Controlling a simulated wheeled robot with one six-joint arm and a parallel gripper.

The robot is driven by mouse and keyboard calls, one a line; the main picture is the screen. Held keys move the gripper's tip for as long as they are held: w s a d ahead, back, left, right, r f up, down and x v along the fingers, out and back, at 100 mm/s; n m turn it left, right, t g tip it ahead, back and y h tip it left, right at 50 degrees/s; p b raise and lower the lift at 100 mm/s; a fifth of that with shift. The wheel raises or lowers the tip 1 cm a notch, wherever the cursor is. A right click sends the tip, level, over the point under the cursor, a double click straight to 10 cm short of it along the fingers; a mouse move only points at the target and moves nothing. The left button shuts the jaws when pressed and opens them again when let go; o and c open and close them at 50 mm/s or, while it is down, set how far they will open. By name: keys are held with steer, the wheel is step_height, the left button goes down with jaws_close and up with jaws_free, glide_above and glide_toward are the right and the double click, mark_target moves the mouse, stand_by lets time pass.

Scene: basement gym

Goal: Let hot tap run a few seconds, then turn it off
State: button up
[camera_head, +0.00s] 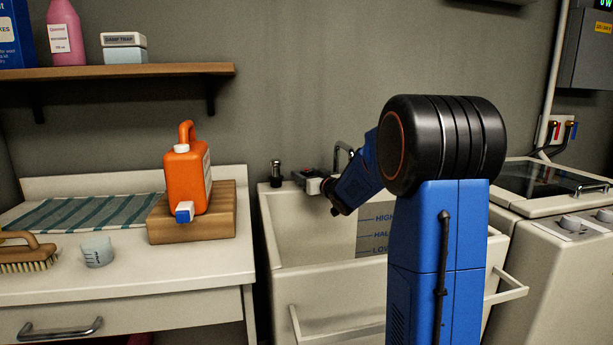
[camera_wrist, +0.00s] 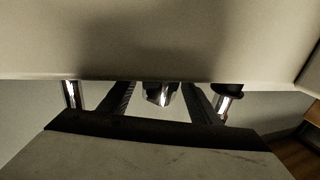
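The laundry sink (camera_head: 318,285) is cream, with level marks on its inner wall. A chrome spout (camera_head: 342,153) shows at its back, partly behind my arm. My gripper (camera_head: 312,181) is at the sink's back edge, left of the spout, with a small red spot beside it. In the wrist view my gripper's two dark fingers (camera_wrist: 158,100) stand apart, with a chrome fitting (camera_wrist: 159,93) showing between them. I cannot tell whether they touch it, or whether it is the hot tap. More chrome parts show at left (camera_wrist: 72,94) and right (camera_wrist: 222,105). No running water is visible.
A black-capped chrome fitting (camera_head: 276,172) stands at the sink's back left. The counter (camera_head: 110,290) at left holds an orange jug (camera_head: 186,178) on a wooden block (camera_head: 190,226), a cup (camera_head: 97,251) and a brush (camera_head: 25,257). A washer (camera_head: 560,235) stands at right.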

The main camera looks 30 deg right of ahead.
steer(key=s, duration=1.7)
steer(key=shift+s, duration=0.2)
